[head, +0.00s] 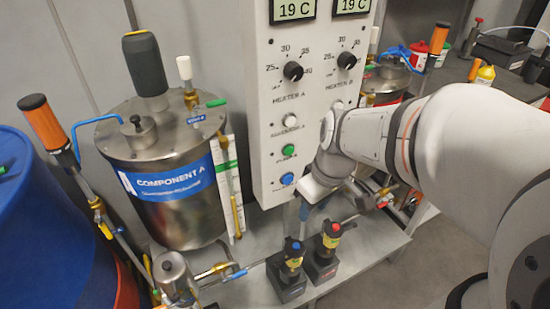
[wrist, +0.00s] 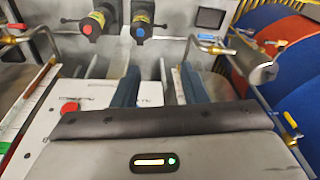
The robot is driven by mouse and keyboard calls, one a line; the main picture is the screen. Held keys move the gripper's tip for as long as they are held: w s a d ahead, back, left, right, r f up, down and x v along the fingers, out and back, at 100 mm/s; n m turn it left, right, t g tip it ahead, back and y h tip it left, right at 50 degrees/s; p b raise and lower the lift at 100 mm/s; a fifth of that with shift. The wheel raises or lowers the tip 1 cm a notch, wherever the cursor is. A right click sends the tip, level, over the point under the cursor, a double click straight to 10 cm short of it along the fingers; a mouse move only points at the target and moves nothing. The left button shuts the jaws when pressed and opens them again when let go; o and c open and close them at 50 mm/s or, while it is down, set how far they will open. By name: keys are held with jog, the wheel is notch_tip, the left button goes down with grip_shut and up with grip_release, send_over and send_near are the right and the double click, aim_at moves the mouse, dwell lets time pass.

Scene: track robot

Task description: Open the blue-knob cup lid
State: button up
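My gripper (head: 304,211) hangs in front of the lower control panel in the head view. In the wrist view its two blue fingers (wrist: 161,80) stand wide apart with nothing between them. A black unit with a blue knob (head: 290,268) stands on the bench below my gripper; its blue top also shows in the wrist view (wrist: 142,27). A small metal cup (head: 174,279) with a lid stands at the lower left; a metal cup also shows at the right in the wrist view (wrist: 254,62). I cannot make out a blue knob on its lid.
A red-knob unit (head: 323,254) stands beside the blue one. The control panel (head: 296,105) rises behind my gripper. A large Component A tank (head: 165,160) and a blue drum (head: 45,220) are at the left. Valves and pipes crowd the small cup.

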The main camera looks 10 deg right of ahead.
aim_at(297, 246)
jog(key=w+f+n+y+b, duration=0.1)
jog(key=w+f+n+b, duration=0.2)
jog(key=f, duration=0.7)
jog(key=w+f+n+y+b, duration=0.1)
jog(key=w+f+n+b, duration=0.2)
jog(key=f+b, duration=0.3)
jog(key=w+f+n+y+b, duration=0.1)
jog(key=w+f+n+b, duration=0.2)
jog(key=f, duration=1.2)
jog(key=shift+w+d+n+g+b, duration=0.1)
jog(key=shift+d+n+g+b, duration=0.1)
jog(key=shift+n+b, duration=0.4)
jog(key=shift+w+d+n+g+b, duration=0.1)
jog(key=shift+n+g+b, duration=0.1)
jog(key=shift+n+b, duration=0.4)
jog(key=shift+a, duration=0.1)
jog(key=shift+c, duration=0.5)
grip_shut()
